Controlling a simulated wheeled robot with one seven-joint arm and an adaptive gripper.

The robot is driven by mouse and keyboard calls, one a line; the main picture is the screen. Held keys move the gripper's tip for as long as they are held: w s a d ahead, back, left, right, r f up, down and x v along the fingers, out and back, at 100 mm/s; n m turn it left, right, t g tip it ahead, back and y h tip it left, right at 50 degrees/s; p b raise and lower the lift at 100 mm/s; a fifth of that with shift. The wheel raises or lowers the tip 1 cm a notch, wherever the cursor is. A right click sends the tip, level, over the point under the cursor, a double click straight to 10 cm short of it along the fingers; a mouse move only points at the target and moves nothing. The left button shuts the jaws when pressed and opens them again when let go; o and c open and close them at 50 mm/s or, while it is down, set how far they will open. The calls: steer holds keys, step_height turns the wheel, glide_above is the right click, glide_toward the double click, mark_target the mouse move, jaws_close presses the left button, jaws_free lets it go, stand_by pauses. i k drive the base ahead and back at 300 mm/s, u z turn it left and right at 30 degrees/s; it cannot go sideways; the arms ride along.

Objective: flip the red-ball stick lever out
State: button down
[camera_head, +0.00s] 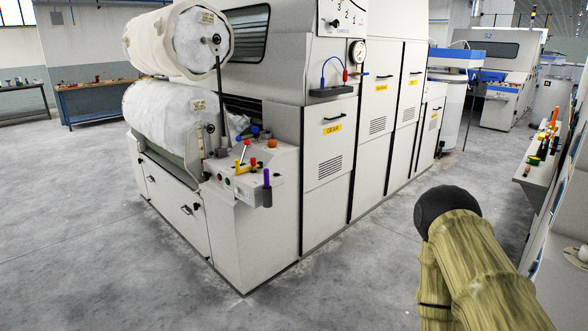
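A control console (225,185) sticks out at the near left end of the large grey machine. On its top, a small red-orange ball (253,162) shows among other controls; it looks like the head of the red-ball stick lever. Its stick is too small to make out, so I cannot tell which way it leans. A yellow-handled control (243,152) stands just left of it, and an orange knob (272,143) is behind it. My gripper is not in view; only part of my arm, in a greenish cover with a dark round end, shows at lower right, well apart from the console.
A purple-topped stick (267,179) sits in a dark holder on the console's right front edge. White rolls (170,108) are stacked behind the console. The concrete floor (340,270) in front is clear. A bench with tools (545,150) stands at right.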

mark_target(247, 142)
steer(key=u, duration=0.2)
steer(key=i, duration=1.45)
steer(key=u, duration=0.2)
